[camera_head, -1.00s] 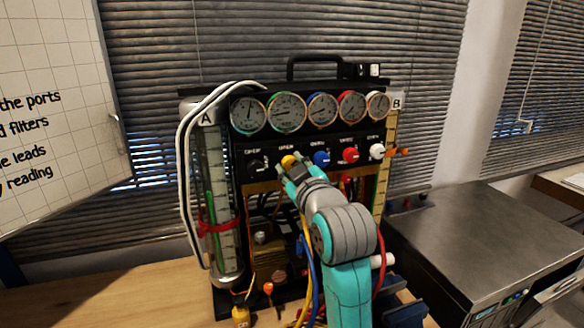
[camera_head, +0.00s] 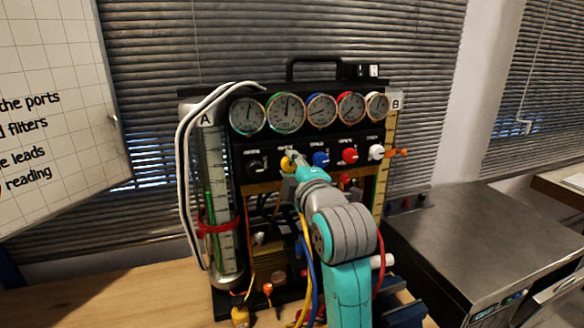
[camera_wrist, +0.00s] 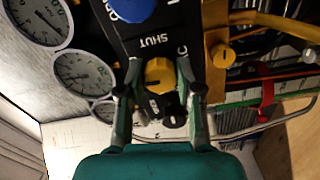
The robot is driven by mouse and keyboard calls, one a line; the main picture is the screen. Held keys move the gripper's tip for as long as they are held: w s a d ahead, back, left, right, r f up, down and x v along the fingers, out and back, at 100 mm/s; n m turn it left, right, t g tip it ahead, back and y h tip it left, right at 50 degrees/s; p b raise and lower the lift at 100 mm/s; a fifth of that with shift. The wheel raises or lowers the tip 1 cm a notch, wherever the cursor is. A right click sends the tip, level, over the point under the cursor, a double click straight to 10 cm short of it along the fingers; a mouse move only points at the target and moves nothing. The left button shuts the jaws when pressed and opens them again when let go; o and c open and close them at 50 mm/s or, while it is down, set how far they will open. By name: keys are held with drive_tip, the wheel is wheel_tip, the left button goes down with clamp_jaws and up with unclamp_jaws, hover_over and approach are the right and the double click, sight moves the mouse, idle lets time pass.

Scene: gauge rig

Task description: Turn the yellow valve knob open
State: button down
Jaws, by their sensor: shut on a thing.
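The yellow valve knob (camera_head: 287,163) is on the black panel of the gauge rig, below the second gauge from the left. In the wrist view the yellow knob (camera_wrist: 159,73) sits between the two fingers, with the word SHUT on the panel beside it. My gripper (camera_wrist: 160,84) is shut on the knob, one finger on each side. In the head view my gripper (camera_head: 292,165) reaches the knob from the lower right and hides part of it. The second gauge's needle (camera_head: 287,111) points roughly upward.
A black knob (camera_head: 257,164) is left of the yellow one; blue (camera_head: 321,159), red (camera_head: 350,155) and white (camera_head: 377,152) knobs are to the right. Hoses and cables hang below the panel. A metal-topped cabinet (camera_head: 480,235) stands at the right.

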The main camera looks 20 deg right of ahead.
drive_tip(key=shift+n, duration=0.5)
drive_tip(key=c, duration=0.8)
unclamp_jaws()
drive_tip(key=shift+o, duration=0.2)
drive_tip(key=shift+s, duration=0.1)
drive_tip(key=s, duration=0.7)
drive_tip(key=shift+s, duration=0.15)
